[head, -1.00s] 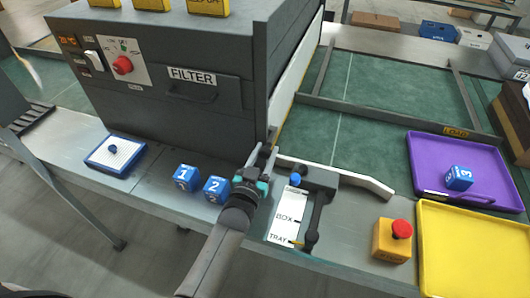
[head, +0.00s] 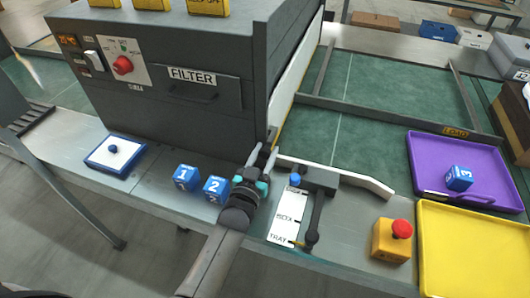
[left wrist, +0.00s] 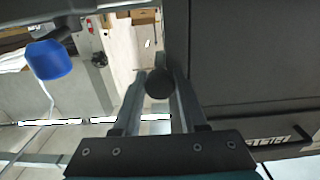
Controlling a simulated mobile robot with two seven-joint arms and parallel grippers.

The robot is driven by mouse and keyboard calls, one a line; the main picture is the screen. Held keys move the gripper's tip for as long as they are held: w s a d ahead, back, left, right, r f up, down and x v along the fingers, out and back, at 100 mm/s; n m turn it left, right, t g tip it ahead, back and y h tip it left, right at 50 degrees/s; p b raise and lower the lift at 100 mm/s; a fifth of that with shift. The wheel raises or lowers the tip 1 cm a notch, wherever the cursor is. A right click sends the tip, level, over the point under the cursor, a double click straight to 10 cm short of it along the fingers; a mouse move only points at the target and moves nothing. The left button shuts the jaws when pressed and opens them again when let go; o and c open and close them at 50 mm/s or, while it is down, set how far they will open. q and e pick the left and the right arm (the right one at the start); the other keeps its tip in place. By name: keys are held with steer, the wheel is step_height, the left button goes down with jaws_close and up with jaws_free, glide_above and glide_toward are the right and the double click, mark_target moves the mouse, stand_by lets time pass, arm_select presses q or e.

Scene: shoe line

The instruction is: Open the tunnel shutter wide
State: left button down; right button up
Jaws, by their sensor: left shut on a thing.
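The tunnel (head: 160,75) is a big dark grey box with a FILTER drawer (head: 200,85), a red knob and a switch on its front. A pale panel (head: 298,65) runs along its right end; I cannot tell whether it is the shutter. My left gripper (head: 262,154) is at the tunnel's lower right front corner. In the left wrist view its fingers are closed around a round black knob (left wrist: 158,83) beside the dark tunnel wall. How far the shutter stands open is not clear. My right gripper is not in view.
A BOX/TRAY lever plate (head: 285,222) with a blue knob (head: 295,180) is just right of the gripper. Blue cubes 1 (head: 186,177) and 2 (head: 215,189) stand left. A red-topped yellow button (head: 390,240), purple tray (head: 420,170) and yellow tray (head: 475,250) are right.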

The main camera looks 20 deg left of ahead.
arm_select(q)
steer(key=shift+r, duration=0.1)
step_height(320, 180, up, 19)
steer(key=p, duration=1.8)
steer(key=shift+c, duration=2.4)
jaws_free()
steer(key=s, duration=1.5)
steer(key=shift+a, duration=0.3)
steer(key=shift+s, duration=0.1)
